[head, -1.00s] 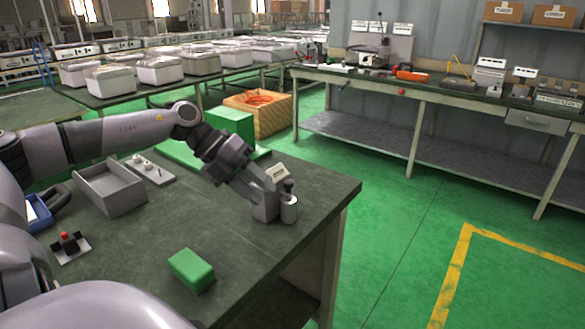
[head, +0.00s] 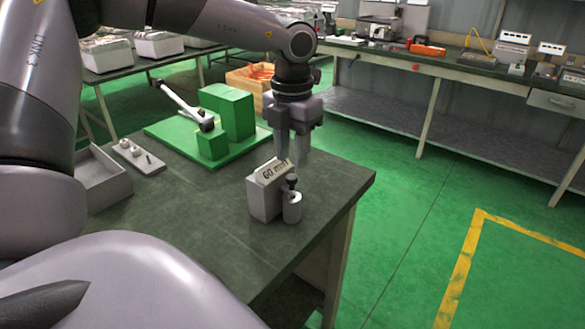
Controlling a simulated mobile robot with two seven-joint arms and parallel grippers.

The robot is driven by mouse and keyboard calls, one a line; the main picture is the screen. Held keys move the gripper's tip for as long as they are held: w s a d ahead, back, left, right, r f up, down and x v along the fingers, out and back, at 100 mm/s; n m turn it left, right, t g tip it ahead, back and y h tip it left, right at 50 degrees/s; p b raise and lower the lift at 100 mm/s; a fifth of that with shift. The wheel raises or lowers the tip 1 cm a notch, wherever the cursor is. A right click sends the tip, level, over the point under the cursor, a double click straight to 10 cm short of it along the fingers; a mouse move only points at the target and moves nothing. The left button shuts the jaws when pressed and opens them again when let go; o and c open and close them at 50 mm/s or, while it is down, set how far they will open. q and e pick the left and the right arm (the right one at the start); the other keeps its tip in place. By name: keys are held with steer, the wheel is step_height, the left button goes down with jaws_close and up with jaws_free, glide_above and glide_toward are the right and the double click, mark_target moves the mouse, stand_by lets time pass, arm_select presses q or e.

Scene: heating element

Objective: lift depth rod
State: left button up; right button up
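A grey block with a label reading "GO" (head: 265,198) stands near the right corner of the dark table. A small metal cylinder (head: 292,209) stands against its right side, with a dark knob (head: 292,182) on top. The knob may be the top of the depth rod; any rod inside the cylinder is hidden. My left gripper (head: 291,160) points straight down, just above the knob and the back of the block. Its two fingers are apart with nothing visible between them. My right gripper is not seen.
A green fixture (head: 232,112) with a metal lever (head: 180,102) stands behind on the table. A grey open tray (head: 104,183) and a plate with small pegs (head: 138,155) are at the left. The table's middle is clear; its right edge is close to the cylinder.

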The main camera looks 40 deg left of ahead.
mark_target(292, 176)
arm_select(q)
step_height(292, 176, down, 5)
steer(key=shift+r, duration=0.1)
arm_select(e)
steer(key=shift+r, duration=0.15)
